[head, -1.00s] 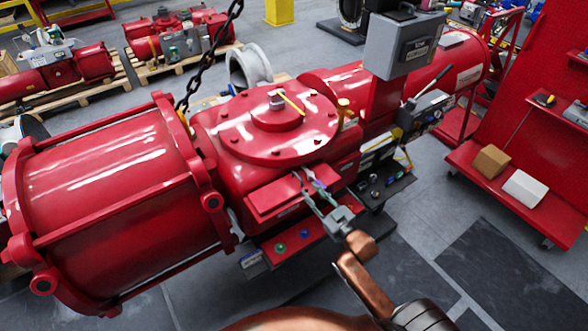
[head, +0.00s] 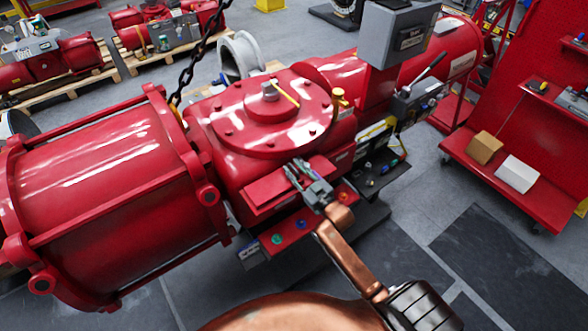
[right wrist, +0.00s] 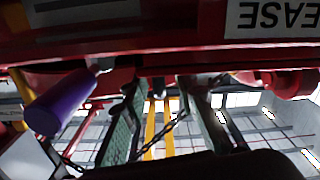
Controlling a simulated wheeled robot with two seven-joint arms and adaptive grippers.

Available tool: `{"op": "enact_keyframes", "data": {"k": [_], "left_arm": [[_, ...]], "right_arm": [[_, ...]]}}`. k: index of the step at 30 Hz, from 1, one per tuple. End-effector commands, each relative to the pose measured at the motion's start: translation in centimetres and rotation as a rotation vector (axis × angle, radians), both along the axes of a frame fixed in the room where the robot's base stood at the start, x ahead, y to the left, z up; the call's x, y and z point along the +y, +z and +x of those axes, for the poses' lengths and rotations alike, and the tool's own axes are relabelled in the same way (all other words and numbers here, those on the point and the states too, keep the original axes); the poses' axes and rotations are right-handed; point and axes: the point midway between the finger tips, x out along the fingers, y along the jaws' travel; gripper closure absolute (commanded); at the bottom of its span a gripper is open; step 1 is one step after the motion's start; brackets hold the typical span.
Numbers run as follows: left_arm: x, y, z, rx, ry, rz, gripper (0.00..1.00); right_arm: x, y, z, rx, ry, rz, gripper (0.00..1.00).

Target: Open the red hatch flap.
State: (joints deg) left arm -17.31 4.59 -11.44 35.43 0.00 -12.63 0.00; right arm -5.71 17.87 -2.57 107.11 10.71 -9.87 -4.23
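The red hatch flap (head: 262,192) is a flat rectangular plate on the front of the large red valve actuator (head: 262,125), below its round bolted cover. My right gripper (head: 297,167) is at the right part of the flap, over it in the head view. In the right wrist view, its two fingers (right wrist: 160,115) stand apart with nothing visibly held between them. A red edge (right wrist: 170,52) runs just above the fingertips. A purple cylindrical knob or handle (right wrist: 62,103) is left of them. Contact with the flap cannot be told. My left gripper is not in view.
A shelf with several coloured knobs (head: 277,238) lies below the flap. A chain (head: 200,45) hangs at the cover's left. A grey box (head: 398,38) stands behind right. A red cart (head: 520,190) is at the right. The floor between is clear.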

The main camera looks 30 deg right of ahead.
Motion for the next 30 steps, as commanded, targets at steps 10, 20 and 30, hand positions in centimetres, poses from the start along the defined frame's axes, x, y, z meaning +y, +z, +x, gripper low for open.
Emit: {"op": "enact_keyframes", "data": {"k": [10,20,30], "left_arm": [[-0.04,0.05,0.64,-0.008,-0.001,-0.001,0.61],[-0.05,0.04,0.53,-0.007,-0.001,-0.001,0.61],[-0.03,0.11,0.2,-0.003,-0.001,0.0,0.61]], "right_arm": [[-0.01,0.0,-0.03,0.0,0.0,0.0,0.99],[-0.02,0.0,-0.03,0.0,0.0,0.0,1.0],[0.24,0.18,0.14,-0.001,0.004,-0.007,1.0]]}}
